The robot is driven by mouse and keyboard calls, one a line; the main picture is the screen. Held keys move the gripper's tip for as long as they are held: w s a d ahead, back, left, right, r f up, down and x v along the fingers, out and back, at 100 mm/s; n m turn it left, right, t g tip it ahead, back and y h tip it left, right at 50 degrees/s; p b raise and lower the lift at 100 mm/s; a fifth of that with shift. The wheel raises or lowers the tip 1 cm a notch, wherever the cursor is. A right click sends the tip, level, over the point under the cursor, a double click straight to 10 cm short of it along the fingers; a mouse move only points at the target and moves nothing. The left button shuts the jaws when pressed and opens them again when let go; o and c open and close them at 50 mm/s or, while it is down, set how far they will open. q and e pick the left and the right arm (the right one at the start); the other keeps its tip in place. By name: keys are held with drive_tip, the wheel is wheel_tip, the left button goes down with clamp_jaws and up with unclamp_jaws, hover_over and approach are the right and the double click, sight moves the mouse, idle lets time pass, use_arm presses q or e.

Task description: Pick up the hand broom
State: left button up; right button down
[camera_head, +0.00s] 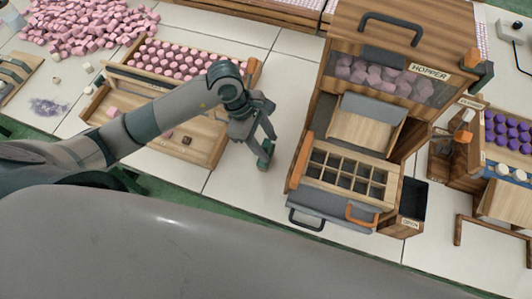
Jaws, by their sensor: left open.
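I cannot make out a hand broom anywhere in the head view. My left gripper (266,146) points down over the pale table between the wooden tray and the hopper unit. Its fingers are apart and nothing shows between them. My left arm reaches in from the left across the wooden tray and hides part of it. My right gripper is not in view.
The wooden tray (254,75) holds rows of pink pieces, with a few loose ones. A pink pile (85,25) lies at the back left, and a purple smudge (48,107) on the table. The hopper unit (345,25) with a gridded drawer (349,176) stands right.

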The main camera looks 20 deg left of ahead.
use_arm(q)
clamp_jaws()
drive_tip(key=shift+r, duration=0.1)
drive_tip(key=shift+w+r+b, duration=0.1)
drive_tip(key=shift+r+b, duration=0.45)
drive_tip(key=shift+r, duration=0.25)
wheel_tip(320, 180, up, 2)
drive_tip(key=shift+r+b, duration=0.1)
drive_tip(key=shift+b, duration=0.5)
drive_tip(key=s+d+r+p, duration=0.3)
drive_tip(key=s+r+p, duration=0.2)
drive_tip(key=s, duration=0.6)
drive_tip(key=shift+s+r, duration=0.2)
drive_tip(key=shift+r, duration=0.9)
